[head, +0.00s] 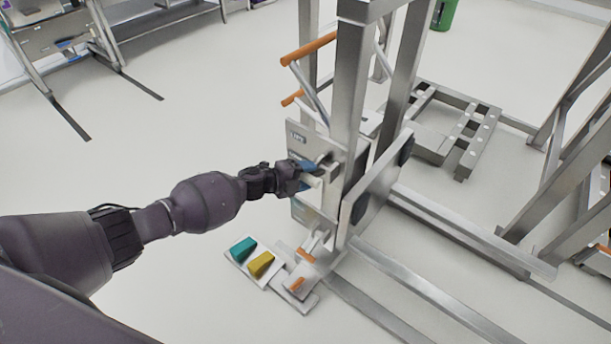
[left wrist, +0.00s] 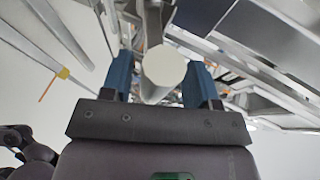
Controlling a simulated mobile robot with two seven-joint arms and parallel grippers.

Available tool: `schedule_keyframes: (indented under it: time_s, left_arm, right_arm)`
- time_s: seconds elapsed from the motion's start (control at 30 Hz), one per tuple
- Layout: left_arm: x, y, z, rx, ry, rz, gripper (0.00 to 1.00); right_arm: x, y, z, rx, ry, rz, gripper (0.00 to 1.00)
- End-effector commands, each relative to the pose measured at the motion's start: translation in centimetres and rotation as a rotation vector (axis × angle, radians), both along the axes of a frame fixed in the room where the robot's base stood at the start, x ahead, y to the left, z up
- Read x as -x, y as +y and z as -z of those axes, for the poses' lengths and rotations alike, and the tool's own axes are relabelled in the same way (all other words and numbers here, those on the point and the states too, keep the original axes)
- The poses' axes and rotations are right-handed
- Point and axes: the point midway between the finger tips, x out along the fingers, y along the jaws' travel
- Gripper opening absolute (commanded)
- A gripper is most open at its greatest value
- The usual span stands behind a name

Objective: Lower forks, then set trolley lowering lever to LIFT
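The steel trolley (head: 349,90) stands upright in the middle of the head view, with orange-ended handles (head: 308,48). A lever with a pale round grip (head: 314,182) sticks out from its side panel (head: 300,205). My left gripper (head: 308,176) is at this lever. In the left wrist view, the blue fingers of my left gripper (left wrist: 161,85) stand either side of the pale grip (left wrist: 163,72), with a visible gap on the left. A small label (head: 297,137) is on the panel above, too small to read surely. The forks cannot be told for certain. My right gripper is out of view.
A green pedal (head: 242,249) and a yellow pedal (head: 261,264) sit on a floor plate below my left arm. Orange-tipped pedals (head: 297,284) are beside them. A steel slotted frame (head: 450,128) lies behind the trolley. Open floor lies to the left.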

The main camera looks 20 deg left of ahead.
Motion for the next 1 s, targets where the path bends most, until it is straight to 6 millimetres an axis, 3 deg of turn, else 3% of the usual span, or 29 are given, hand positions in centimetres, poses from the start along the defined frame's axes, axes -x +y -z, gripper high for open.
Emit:
schedule_keyframes:
  time_s: [0.33, 0.57, 0.73, 1.0]
  left_arm:
    - [0.8, 0.8, -0.4, -0.001, 0.001, -0.001, 0.55]
    - [3.5, 3.5, -1.8, -0.001, -0.001, -0.002, 0.55]
    - [5.6, 5.4, -2.6, -0.002, 0.0, -0.001, 0.55]
    - [7.3, 7.0, -3.2, 0.0, 0.0, -0.001, 0.55]
  right_arm:
    - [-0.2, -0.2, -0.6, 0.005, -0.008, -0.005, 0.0]
    - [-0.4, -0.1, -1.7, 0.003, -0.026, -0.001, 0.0]
    - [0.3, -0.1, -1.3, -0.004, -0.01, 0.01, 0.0]
    - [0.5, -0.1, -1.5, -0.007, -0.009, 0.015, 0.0]
